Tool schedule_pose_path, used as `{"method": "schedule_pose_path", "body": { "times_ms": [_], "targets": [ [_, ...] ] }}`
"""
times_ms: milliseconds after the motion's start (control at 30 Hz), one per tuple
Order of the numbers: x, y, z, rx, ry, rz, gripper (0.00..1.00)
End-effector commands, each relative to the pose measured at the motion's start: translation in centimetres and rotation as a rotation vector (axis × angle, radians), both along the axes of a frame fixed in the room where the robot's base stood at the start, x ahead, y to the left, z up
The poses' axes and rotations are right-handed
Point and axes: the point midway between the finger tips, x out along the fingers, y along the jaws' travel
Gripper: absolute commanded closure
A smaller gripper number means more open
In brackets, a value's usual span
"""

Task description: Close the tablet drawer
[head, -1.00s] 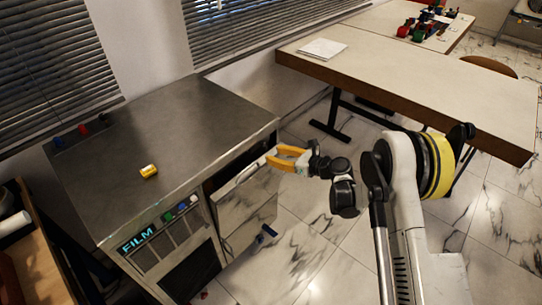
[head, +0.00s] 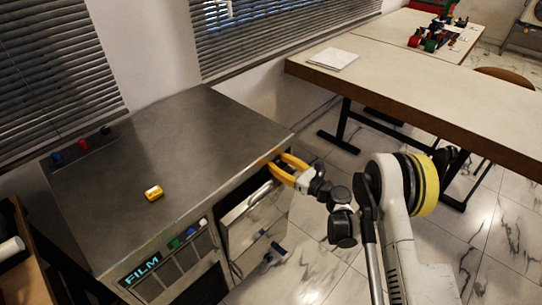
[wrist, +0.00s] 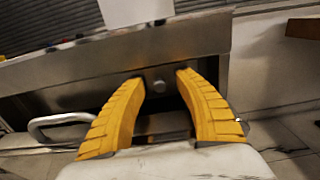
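The tablet drawer (head: 252,222) is in the right side of the metal cabinet, under its top, with a pale front and a light bar handle. A dark gap shows above its front, and it appears to stand out somewhat; how far is unclear. My gripper (head: 275,165) has yellow fingers, spread and empty, at the cabinet's right edge above the drawer. The bar handle (wrist: 60,122) is left of the fingers.
The cabinet top (head: 190,135) carries a small yellow can (head: 153,192) and coloured knobs along its back left. A long table (head: 400,75) stands right of the cabinet, with tiled floor between.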

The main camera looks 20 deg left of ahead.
Motion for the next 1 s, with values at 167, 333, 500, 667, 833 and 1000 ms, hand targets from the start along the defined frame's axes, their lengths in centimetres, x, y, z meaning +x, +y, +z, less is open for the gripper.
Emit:
{"method": "schedule_pose_path", "body": {
  "times_ms": [167,333,500,667,833,1000],
  "targets": [
    [-0.04,0.05,0.01,0.0,0.0,-0.001,0.62],
    [-0.04,0.05,0.01,0.0,0.0,0.0,0.79],
    [-0.04,0.06,0.01,0.0,0.0,0.0,1.0],
    [-0.04,0.05,0.03,0.0,0.0,0.0,1.0],
    [-0.03,0.04,0.07,0.001,0.001,0.0,1.0],
    [0.22,0.61,0.1,0.001,0.001,0.0,1.0]
  ]
}}
